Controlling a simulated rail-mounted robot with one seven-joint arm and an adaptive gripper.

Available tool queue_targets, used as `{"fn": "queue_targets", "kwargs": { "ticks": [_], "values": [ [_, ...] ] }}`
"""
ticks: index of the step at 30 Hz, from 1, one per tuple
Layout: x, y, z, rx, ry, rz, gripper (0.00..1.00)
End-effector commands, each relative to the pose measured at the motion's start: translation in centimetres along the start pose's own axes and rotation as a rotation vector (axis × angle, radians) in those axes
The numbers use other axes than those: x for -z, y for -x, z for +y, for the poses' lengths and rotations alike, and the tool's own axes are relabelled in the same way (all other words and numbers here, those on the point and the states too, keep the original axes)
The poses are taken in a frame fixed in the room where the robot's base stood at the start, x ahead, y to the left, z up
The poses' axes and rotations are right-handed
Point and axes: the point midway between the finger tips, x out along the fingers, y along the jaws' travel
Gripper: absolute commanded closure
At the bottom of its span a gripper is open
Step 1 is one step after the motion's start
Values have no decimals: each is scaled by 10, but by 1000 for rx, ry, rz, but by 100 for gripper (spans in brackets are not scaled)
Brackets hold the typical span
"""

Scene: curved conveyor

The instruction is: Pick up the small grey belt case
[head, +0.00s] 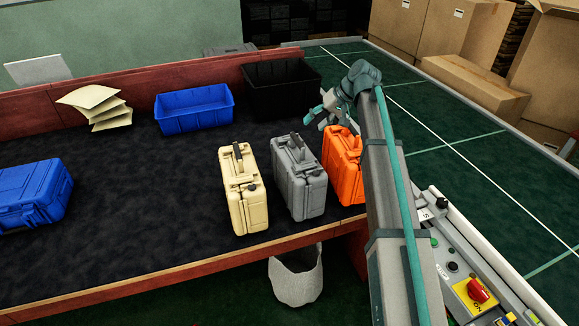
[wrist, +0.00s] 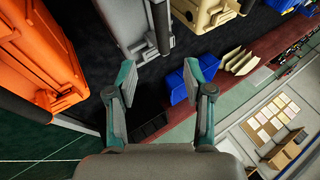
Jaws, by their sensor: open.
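The grey belt case (head: 299,188) stands upright on the dark belt, between a tan case and an orange case. It has a dark handle on top. In the wrist view part of the grey case (wrist: 122,22) shows at the top, beyond my fingers, cut off by the frame edge. My gripper (head: 326,112) is open and empty, above and behind the grey and orange cases, apart from them. In the wrist view the two fingers of my gripper (wrist: 162,75) stand wide apart with nothing between them.
The orange case (head: 343,163) is close on the right, partly behind my arm; the tan case (head: 249,206) is close on the left. A blue bin (head: 190,110) and a black bin (head: 270,90) stand behind. A blue case (head: 35,195) lies far left, with bare belt before the tan case.

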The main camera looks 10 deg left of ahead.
Motion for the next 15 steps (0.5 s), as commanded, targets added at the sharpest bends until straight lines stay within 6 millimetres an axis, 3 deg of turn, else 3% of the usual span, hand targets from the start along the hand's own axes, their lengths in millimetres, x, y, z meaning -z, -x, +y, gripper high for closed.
{"fn": "queue_targets", "kwargs": {
  "ticks": [5,15],
  "values": [
    [-6,-9,-5,21,18,-25,48],
    [-7,-52,-5,20,19,-24,48]
  ]
}}
